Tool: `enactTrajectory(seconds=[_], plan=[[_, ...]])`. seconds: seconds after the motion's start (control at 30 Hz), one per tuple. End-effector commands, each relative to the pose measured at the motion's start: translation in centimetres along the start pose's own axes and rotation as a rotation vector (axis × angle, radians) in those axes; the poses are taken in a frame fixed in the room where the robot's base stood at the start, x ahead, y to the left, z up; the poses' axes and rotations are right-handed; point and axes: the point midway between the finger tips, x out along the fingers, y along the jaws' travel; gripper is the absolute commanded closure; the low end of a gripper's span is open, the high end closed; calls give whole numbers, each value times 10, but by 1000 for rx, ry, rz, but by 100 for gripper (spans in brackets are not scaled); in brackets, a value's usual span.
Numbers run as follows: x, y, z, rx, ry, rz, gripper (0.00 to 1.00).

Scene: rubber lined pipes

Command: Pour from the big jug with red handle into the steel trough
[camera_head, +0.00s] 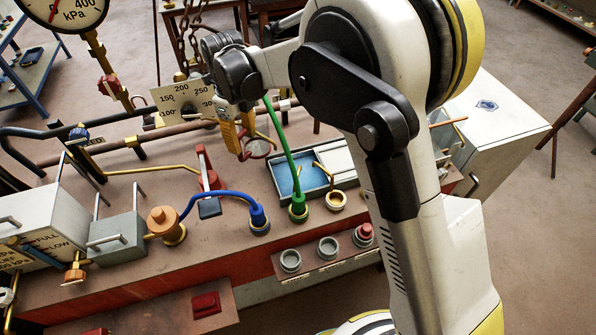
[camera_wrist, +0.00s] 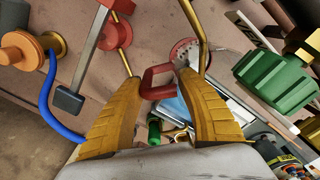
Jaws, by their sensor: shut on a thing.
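My gripper (camera_head: 246,150) is above the bench in the head view, its yellow fingers pointing down. In the wrist view its fingers (camera_wrist: 160,88) close around a red handle (camera_wrist: 158,76). A small red-rimmed shape (camera_head: 258,149) shows at the fingertips in the head view. The jug's body is not clear in either view, so I cannot tell its tilt or contents. A dark-rimmed metal tray (camera_head: 347,181) with a blue area and grey panels lies to the right of and below the gripper. It may be the steel trough; part of it is behind my arm.
A green hose (camera_head: 284,145) rises close to the gripper from a green plug (camera_head: 298,208). A blue hose (camera_head: 217,195) arches at its left. A pressure gauge (camera_head: 62,12), pipes and a dial plate (camera_head: 183,101) stand behind. A large green ribbed part (camera_wrist: 274,82) shows at right in the wrist view.

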Motion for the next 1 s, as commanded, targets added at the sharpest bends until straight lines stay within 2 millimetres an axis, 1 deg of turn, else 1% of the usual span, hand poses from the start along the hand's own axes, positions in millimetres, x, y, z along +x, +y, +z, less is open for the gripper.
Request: enactTrajectory(seconds=[0.17, 0.27, 0.37, 0.6, 0.67, 1.0], plan=[[0, 0, 0, 0, 0, 0, 97], [-5, 0, 0, 0, -1, 0, 97], [-15, 0, 0, 0, -1, 0, 97], [-46, 0, 0, 0, -1, 0, 96], [-51, 0, 0, 0, -1, -1, 95], [-50, 0, -1, 1, 0, -2, 95]])
